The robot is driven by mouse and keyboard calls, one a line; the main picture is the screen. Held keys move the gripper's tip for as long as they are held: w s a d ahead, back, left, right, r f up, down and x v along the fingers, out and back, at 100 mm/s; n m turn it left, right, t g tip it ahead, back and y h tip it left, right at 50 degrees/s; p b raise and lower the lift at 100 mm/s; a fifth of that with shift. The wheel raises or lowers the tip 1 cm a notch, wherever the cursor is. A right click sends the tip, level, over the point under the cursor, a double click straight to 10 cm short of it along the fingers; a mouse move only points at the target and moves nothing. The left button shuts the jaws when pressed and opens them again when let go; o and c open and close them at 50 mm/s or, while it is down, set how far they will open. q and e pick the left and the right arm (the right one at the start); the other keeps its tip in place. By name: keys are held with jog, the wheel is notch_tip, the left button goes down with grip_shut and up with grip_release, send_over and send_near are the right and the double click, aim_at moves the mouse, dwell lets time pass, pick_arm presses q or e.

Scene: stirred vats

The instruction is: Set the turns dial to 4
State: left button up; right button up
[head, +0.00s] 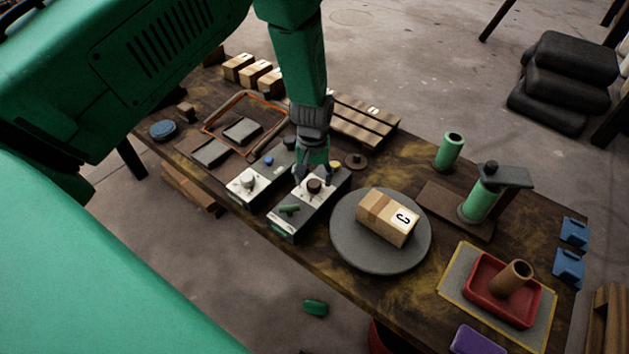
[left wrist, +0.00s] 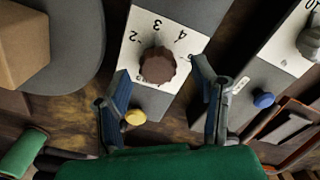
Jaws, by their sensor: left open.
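The turns dial is a brown knob (head: 314,186) on the white face of a grey control box (head: 292,222). In the left wrist view the brown knob (left wrist: 157,66) has 2, 3 and 4 printed in an arc around its upper side. I cannot tell which number it points to. My left gripper (head: 312,176) is over the box at the knob. In the left wrist view its open fingers (left wrist: 161,76) stand on either side of the knob, with gaps showing. My right gripper is not in view.
A yellow button (left wrist: 135,117) is close to the left finger. A second box (head: 250,184) with a pale knob and blue button stands to the left. A round grey turntable (head: 345,250) with a carton (head: 388,217) is close on the right.

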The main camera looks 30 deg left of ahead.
pick_arm(q)
jog(key=shift+f, duration=0.9)
jog(key=shift+d+r, duration=0.1)
jog(key=shift+d, duration=0.2)
jog(key=shift+c, duration=0.8)
jog(key=c, duration=1)
jog(key=shift+o, duration=0.2)
jog(key=shift+a, duration=0.25)
